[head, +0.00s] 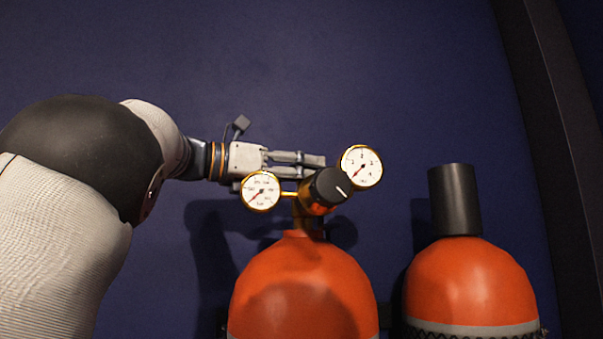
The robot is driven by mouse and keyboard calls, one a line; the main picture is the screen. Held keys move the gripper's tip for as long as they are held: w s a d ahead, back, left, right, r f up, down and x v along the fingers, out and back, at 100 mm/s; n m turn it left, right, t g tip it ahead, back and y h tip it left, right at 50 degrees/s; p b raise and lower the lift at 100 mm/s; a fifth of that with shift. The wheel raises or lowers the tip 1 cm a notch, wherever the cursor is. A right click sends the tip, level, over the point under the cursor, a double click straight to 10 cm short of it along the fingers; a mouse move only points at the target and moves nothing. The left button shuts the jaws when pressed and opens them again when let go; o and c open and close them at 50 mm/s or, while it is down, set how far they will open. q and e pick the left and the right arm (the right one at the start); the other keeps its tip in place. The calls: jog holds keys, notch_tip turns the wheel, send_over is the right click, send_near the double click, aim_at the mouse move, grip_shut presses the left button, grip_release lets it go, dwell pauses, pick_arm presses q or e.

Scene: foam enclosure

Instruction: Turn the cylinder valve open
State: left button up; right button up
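An orange gas cylinder (300,268) stands upright in the lower middle of the head view. On its top is a brass regulator (308,212) with a black valve knob (329,186) that carries a white mark. A left gauge (261,191) and a right gauge (361,167) flank the knob, both with white faces and red needles. My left gripper (318,161) reaches in from the left, its fingers just above and behind the knob. Whether the fingertips touch the knob is hidden, and the finger gap is hard to judge. My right gripper is not in view.
A second orange cylinder (464,276) with a black cap (454,200) stands to the right. A dark blue wall (380,70) lies behind, with a dark vertical post (555,130) at the far right. The space above the cylinders is clear.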

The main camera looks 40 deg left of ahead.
pick_arm(q)
jog(key=n+t+y, duration=0.1)
jog(key=n+y, duration=0.1)
jog(key=y, duration=0.1)
jog(key=o, duration=1.2)
jog(key=shift+c, duration=0.2)
jog(key=v, duration=1.2)
jog(key=shift+d, duration=0.15)
